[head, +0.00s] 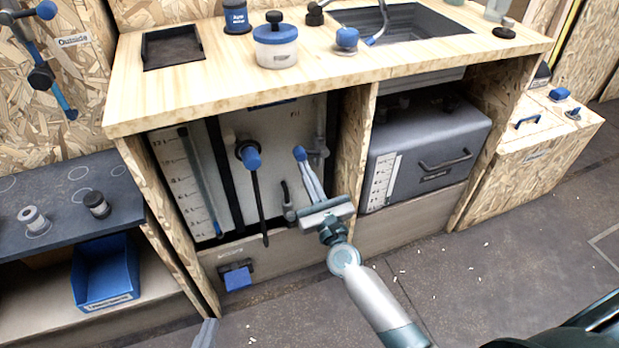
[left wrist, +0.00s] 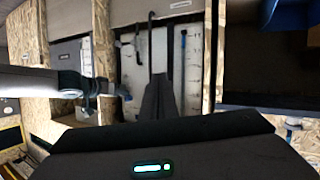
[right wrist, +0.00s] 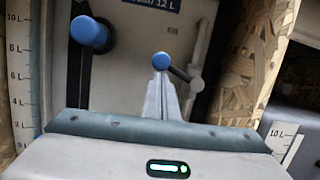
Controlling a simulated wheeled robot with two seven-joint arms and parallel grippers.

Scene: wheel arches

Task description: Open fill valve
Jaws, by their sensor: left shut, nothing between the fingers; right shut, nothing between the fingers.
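The valve on the white tank panel (head: 275,170) has a blue knob (head: 299,153) on a short dark lever beside a grey vertical pipe (head: 320,140). In the right wrist view the knob (right wrist: 160,60) sits left of the pipe, its lever running down to the right. My right gripper (head: 304,168) is shut and empty, fingertips just below the knob; its fingers (right wrist: 161,88) overlap the lever's lower left side, and contact cannot be told. My left gripper shows only as a small piece (head: 207,332) at the head view's bottom edge; in its wrist view its fingers (left wrist: 159,85) are shut and empty.
A second blue-capped fitting (head: 249,157) with a hanging black hose (head: 262,205) is left of the valve. A wooden divider (head: 350,150) stands right, with a grey tank (head: 425,145) beyond. The counter (head: 200,85) overhangs. A blue bin (head: 105,275) sits lower left.

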